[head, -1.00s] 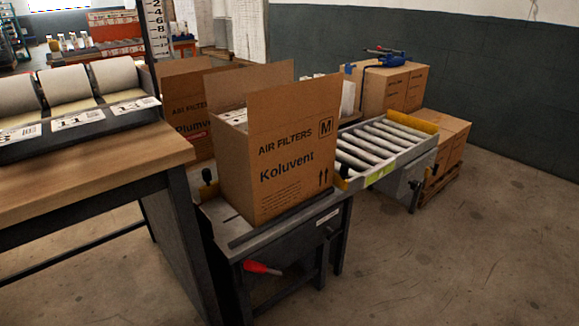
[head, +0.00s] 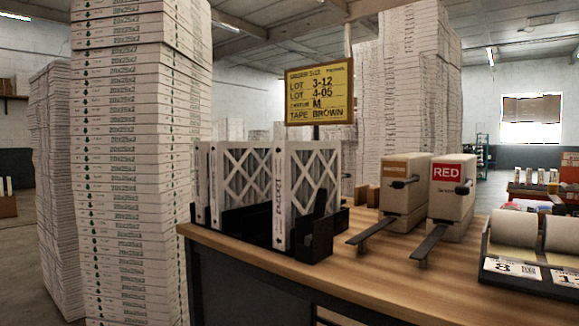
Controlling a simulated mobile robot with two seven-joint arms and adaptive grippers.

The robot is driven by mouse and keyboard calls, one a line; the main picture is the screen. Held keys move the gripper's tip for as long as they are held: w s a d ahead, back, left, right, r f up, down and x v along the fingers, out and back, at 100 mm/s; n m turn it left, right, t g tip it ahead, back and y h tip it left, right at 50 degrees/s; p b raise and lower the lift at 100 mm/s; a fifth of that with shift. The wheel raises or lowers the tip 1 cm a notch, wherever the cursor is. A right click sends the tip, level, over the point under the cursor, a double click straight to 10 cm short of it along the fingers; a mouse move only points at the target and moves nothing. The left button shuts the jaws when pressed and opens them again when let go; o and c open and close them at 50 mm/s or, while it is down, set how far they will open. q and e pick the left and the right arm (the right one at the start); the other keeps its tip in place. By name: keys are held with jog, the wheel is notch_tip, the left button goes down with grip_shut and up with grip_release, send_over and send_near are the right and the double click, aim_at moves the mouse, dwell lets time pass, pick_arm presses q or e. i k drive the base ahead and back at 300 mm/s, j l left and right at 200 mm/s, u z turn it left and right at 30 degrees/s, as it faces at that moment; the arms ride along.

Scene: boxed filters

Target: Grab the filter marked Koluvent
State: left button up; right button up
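No box or filter with the word Koluvent shows in the head view now. Several white-framed filters with crossed mesh faces stand upright in a black rack (head: 316,240) on the wooden table (head: 375,270). One filter (head: 311,185) stands at the right of the rack and another group stands at the left. The print on the filter edge in the middle is too small to read surely. Neither of my grippers is in view.
Tall stacks of white filter boxes (head: 135,160) stand left of the table. A yellow sign (head: 320,92) reads LOT 3-12, LOT 4-05, M, TAPE BROWN. Two tape dispensers, one marked RED (head: 450,188), and label rolls (head: 513,228) occupy the table's right part.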

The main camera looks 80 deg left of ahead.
aim_at(241, 172)
jog(key=k+j+u, duration=0.1)
jog(key=k+j, duration=0.2)
jog(key=k+j+u, duration=0.1)
jog(key=k+j, duration=0.15)
jog(key=j, duration=0.2)
jog(key=u, duration=2.05)
